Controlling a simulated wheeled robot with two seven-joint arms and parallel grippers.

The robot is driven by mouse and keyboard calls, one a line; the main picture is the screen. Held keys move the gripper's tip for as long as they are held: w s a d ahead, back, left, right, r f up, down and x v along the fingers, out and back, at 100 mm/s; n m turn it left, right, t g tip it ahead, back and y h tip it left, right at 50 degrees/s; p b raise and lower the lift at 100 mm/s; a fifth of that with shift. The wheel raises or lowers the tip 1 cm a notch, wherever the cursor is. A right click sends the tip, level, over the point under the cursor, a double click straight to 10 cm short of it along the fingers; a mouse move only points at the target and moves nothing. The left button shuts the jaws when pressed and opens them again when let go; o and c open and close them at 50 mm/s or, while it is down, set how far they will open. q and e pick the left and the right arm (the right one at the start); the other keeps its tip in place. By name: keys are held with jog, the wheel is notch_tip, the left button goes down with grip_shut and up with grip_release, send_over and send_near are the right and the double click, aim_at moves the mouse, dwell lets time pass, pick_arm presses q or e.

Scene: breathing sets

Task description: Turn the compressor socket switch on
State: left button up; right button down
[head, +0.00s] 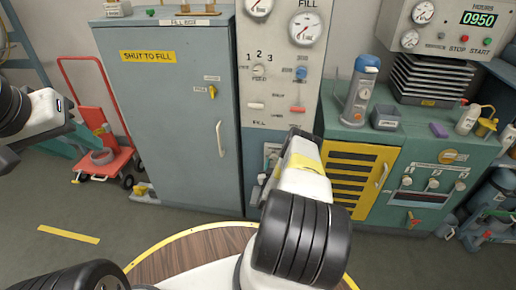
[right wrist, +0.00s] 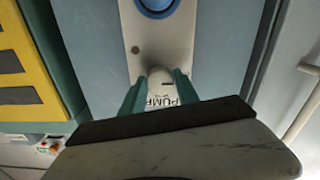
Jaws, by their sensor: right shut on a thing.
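My right gripper (right wrist: 158,88) is low at the front of the grey fill panel (head: 279,95). In the right wrist view, its two teal fingers are closed on a pale switch (right wrist: 160,74). The switch sits on a light plate (right wrist: 137,28) with a round blue socket (right wrist: 157,5) above it in the picture. An upside-down "PUMP" label shows between the fingers. In the head view my right wrist hides the switch and most of the gripper; part of a socket plate (head: 271,154) shows. My left gripper (head: 72,142) is at the left, away from the panel; its opening is unclear.
A grey-blue cabinet (head: 170,100) stands left of the panel. A teal bench with yellow louvred door (head: 352,178) stands right. The compressor unit (head: 445,50) is on it, showing 0950. A red hand truck (head: 105,155) stands left. A round wooden top (head: 190,250) is in front.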

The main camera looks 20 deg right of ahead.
jog(key=m, duration=0.4)
jog(key=shift+a, duration=0.1)
jog(key=m, duration=0.4)
jog(key=shift+m, duration=0.4)
jog(key=m, duration=0.4)
jog(key=shift+a, duration=0.1)
jog(key=shift+m, duration=2.5)
jog(key=shift+w+a, duration=0.1)
jog(key=c, duration=0.9)
grip_release()
jog(key=shift+r, duration=0.1)
